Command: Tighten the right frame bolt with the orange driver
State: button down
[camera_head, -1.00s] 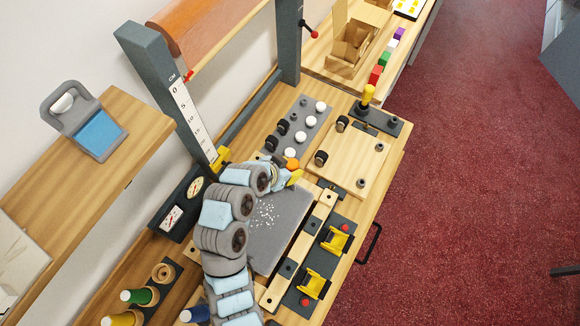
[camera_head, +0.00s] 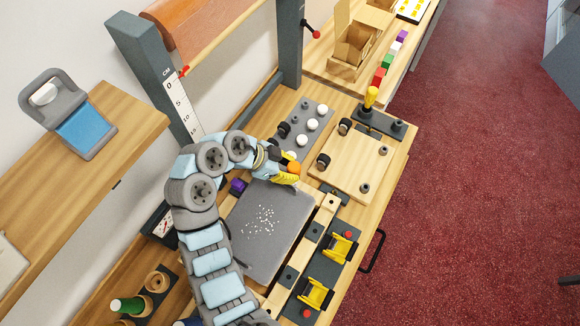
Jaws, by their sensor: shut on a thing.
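My gripper (camera_head: 286,178), with yellow fingers, is low over the far end of the grey mat. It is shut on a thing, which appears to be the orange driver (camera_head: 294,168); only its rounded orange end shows. The driver's shaft and tip are hidden. A pale wooden bar (camera_head: 303,243) with dark bolts runs along the mat's right side. A wooden board (camera_head: 350,163) beyond it carries dark knobs and grey bolts. I cannot tell which of these is the right frame bolt. The gripper is left of the board, apart from it.
A green-handled driver (camera_head: 127,305) stands in the rack at lower left, beside an empty wooden ring (camera_head: 157,281). Yellow clamps (camera_head: 339,246) line the right edge. A yellow-handled lever (camera_head: 371,97) stands behind the board.

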jog(key=shift+w+r+m+g+p, duration=0.1)
jog(key=shift+m+g+p, duration=0.45)
jog(key=shift+m+p, duration=0.25)
jog(key=shift+w+r+m+g+p, duration=0.1)
jog(key=shift+m+g+p, duration=0.55)
jog(key=shift+p, duration=0.25)
jog(key=shift+s+d+f+m+g+p, duration=0.1)
jog(key=shift+s+d+m+g+p, duration=0.2)
jog(key=shift+p, duration=0.35)
jog(key=shift+w+f+m+g+p, duration=0.1)
jog(key=shift+m+p, duration=0.25)
jog(key=shift+p, duration=0.25)
jog(key=shift+s+p, duration=0.1)
jog(key=shift+p, duration=0.2)
jog(key=m+g+p, duration=0.1)
jog(key=p, duration=0.1)
jog(key=shift+m+p, duration=0.4)
jog(key=shift+w+a+r+m+g+y+p, duration=0.1)
jog(key=shift+w+a+m+g+y+p, duration=0.2)
jog(key=shift+w+m+g+p, duration=0.15)
jog(key=shift+a+m, duration=0.15)
jog(key=shift+m, duration=0.1)
jog(key=c, duration=1)
grip_release()
jog(key=shift+c, duration=0.2)
